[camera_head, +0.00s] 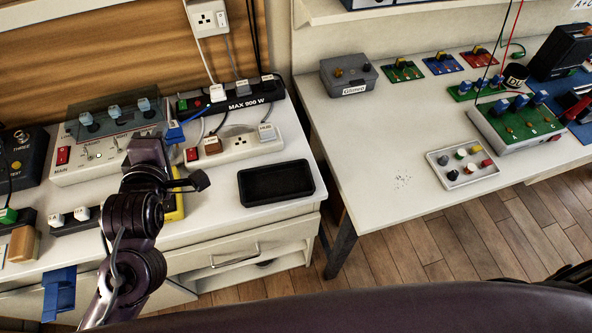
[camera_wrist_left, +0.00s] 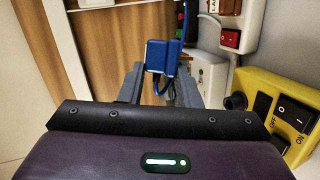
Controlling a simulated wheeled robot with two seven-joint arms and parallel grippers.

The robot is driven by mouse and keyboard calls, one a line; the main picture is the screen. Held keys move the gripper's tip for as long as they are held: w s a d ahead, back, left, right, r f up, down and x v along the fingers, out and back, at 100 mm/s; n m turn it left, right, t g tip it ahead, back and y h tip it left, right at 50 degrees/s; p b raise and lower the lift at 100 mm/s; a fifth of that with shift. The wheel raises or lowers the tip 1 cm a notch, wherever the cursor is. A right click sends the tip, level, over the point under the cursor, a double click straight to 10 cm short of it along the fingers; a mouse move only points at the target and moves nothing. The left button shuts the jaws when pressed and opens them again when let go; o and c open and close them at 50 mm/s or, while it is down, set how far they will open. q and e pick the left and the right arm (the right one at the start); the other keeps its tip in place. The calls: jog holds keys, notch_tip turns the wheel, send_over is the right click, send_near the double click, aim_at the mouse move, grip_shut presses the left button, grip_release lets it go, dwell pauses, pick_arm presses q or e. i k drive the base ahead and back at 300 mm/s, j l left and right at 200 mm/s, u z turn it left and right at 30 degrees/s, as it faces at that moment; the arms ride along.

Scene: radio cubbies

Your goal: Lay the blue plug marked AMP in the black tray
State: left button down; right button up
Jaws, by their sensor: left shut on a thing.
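My left gripper (camera_head: 170,143) is over the left bench, shut on a blue plug (camera_head: 175,132) with a blue cord. In the left wrist view the blue plug (camera_wrist_left: 161,56) sits between the two grey fingertips (camera_wrist_left: 160,88), its cord running upward. No AMP marking is readable on it. The black tray (camera_head: 276,183) lies flat and empty near the bench's front right corner, to the right of my gripper and nearer to me. My right gripper is not in view.
A white power strip (camera_head: 235,146) with plugs lies behind the tray, and a black MAX 900 W strip (camera_head: 228,101) behind that. A yellow switch box (camera_wrist_left: 280,112) is close to my left gripper. A gap separates this bench from the right-hand table (camera_head: 375,130).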

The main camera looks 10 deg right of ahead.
aim_at(275, 192)
jog(key=j+z, duration=0.25)
jog(key=z, duration=0.25)
jog(key=k+j+z, duration=0.1)
jog(key=z, duration=0.35)
jog(key=k+j+z, duration=0.15)
jog(key=j+z, duration=0.15)
jog(key=z, duration=0.2)
jog(key=k+j, duration=0.3)
